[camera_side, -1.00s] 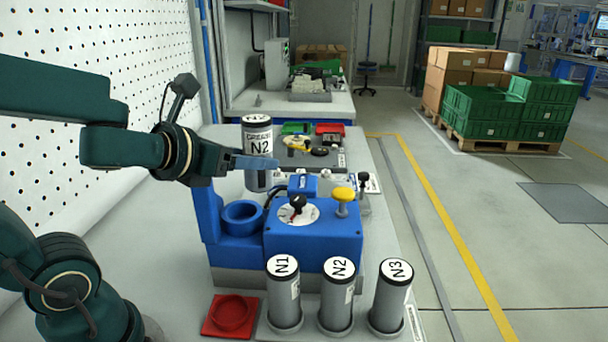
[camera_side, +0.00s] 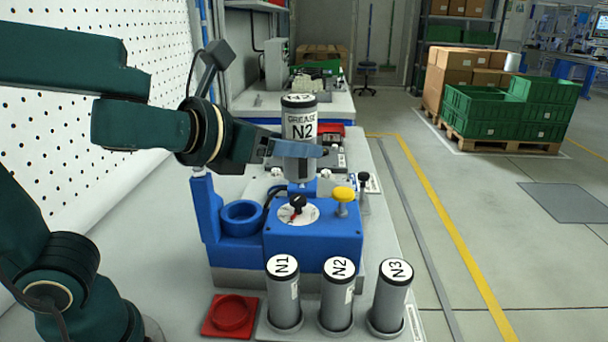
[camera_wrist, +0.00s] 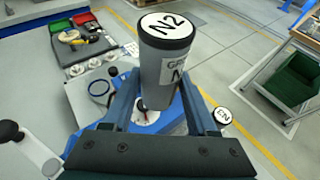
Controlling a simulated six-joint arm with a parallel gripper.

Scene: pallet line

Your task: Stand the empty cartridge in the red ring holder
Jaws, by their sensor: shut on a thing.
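My gripper (camera_side: 290,148) is shut on a grey cartridge (camera_side: 299,122) with a dark cap band and a label reading GREASE N2. The cartridge is upright in the air, above the back of the blue machine. In the wrist view the held cartridge (camera_wrist: 165,65) stands between the fingers, its N2 top facing the camera. Whether it is empty cannot be told. The red ring holder (camera_side: 231,314) lies on the bench at the front left, with nothing in it. It is not visible in the wrist view.
The blue machine (camera_side: 330,246) has an empty blue ring (camera_side: 242,215), a dial and a yellow knob (camera_side: 343,194). Cartridges N1 (camera_side: 284,300), N2 (camera_side: 337,298) and N3 (camera_side: 390,299) stand in a front row beside the red holder. A red bin (camera_side: 330,130) is behind.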

